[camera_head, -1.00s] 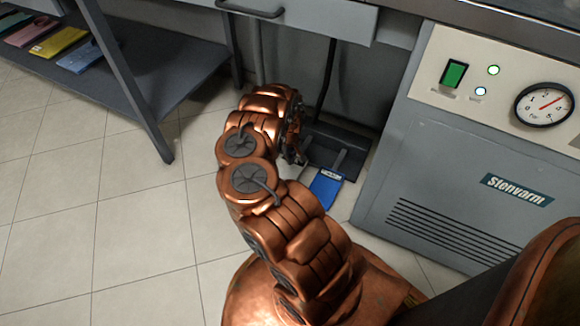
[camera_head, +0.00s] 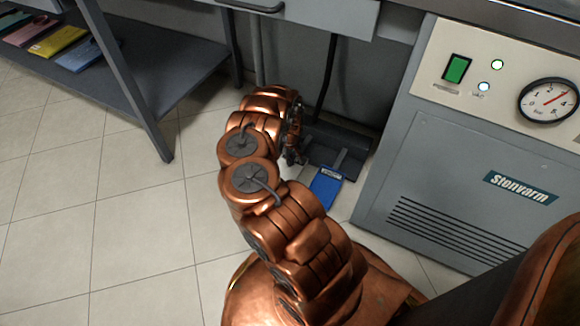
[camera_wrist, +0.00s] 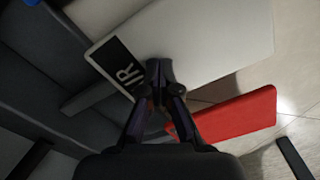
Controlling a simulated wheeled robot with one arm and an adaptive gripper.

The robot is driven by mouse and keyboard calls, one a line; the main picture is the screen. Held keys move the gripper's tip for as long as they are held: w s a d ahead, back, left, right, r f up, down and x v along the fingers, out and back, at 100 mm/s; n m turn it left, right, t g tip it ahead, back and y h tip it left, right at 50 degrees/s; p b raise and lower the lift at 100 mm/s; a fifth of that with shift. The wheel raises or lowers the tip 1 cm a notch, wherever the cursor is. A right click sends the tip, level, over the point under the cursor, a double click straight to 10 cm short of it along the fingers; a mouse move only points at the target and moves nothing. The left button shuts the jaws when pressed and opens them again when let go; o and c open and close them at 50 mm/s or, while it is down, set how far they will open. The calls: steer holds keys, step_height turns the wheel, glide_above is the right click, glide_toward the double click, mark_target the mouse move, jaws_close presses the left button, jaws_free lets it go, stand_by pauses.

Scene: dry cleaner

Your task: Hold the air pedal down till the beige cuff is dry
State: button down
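A pale grey-white pedal (camera_wrist: 205,45) lies under my gripper in the wrist view. Its black label (camera_wrist: 117,65) shows "IR", with the rest cut off or hidden. My gripper (camera_wrist: 158,72) is shut, its fingertips together over the pedal beside the label. They look in contact with it, but I cannot tell how far the pedal is pressed. A red pedal (camera_wrist: 235,115) is beside it. In the head view a blue pedal (camera_head: 326,185) shows right of my arm, which hides the other pedals. The beige cuff is in neither view.
A low shelf (camera_head: 170,85) with coloured folders is at the left. The tiled floor at left is clear.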

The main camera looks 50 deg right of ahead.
steer(key=shift+f+b, duration=0.9)
steer(key=shift+f, duration=0.45)
steer(key=shift+r, duration=0.1)
stand_by(5.0)
steer(key=shift+r+p, duration=3.95)
steer(key=shift+r, duration=0.55)
